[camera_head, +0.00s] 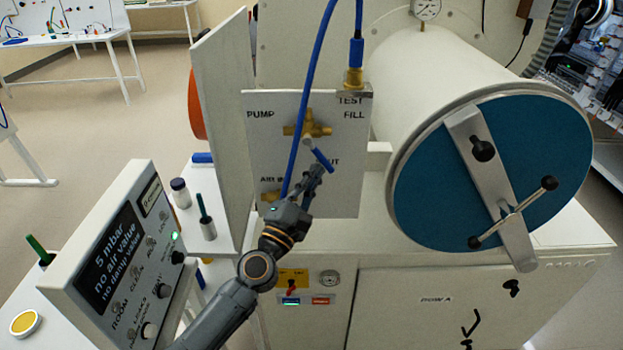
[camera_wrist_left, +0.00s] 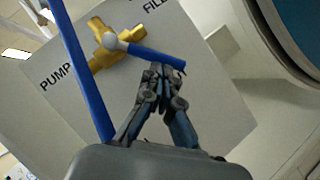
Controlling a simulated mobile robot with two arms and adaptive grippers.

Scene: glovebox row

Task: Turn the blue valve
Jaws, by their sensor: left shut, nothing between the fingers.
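The blue valve handle (camera_head: 320,157) sits on a brass valve body (camera_head: 307,129) on a white panel marked PUMP, FILL, TEST and AIR. The handle points down and to the right from its hub. My left gripper (camera_head: 318,168) is shut and empty, just below the handle's free end. In the left wrist view the handle (camera_wrist_left: 155,56) runs from its pale hub toward the right, and the fingertips (camera_wrist_left: 161,70) are close beneath it. I cannot tell whether they touch it. My right gripper is not in view.
A blue hose (camera_head: 304,100) arches up in front of the panel, left of the valve. A large chamber with a teal door (camera_head: 420,190) and a metal clamp bar stands at the right. A control box (camera_head: 115,255) with a screen is at the lower left.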

